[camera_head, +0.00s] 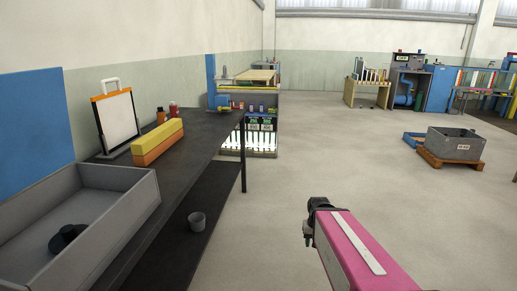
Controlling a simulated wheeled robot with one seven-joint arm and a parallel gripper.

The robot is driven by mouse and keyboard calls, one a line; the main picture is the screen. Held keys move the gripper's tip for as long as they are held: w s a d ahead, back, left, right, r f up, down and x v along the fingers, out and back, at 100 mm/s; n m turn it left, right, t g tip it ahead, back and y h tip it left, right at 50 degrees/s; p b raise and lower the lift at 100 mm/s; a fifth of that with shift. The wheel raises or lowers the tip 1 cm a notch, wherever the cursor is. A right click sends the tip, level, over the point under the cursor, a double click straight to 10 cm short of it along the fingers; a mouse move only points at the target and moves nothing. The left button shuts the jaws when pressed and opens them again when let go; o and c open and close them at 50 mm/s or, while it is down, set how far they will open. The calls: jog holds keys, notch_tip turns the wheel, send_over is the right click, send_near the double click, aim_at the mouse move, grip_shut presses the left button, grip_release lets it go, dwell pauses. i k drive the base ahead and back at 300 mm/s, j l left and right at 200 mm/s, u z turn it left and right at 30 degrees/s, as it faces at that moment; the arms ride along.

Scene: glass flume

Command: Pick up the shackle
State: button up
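I cannot make out a shackle for certain in the head view. A small dark object (67,238) with a flat rim lies in the grey open tray (140,201) on the dark bench at the left; its exact kind is unclear. My pink arm reaches in from the bottom right, out over the floor. Its dark end, which seems to be my gripper (314,219), is well to the right of the bench and apart from everything. Its fingers cannot be made out.
The dark bench (190,146) carries a yellow-orange block (158,142) and a framed white panel (116,119). A grey cup (197,221) sits on its lower shelf. A grey bin (455,143) stands on a pallet at right. The middle floor is clear.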

aim_at(225, 75)
jog(key=i, duration=1.75)
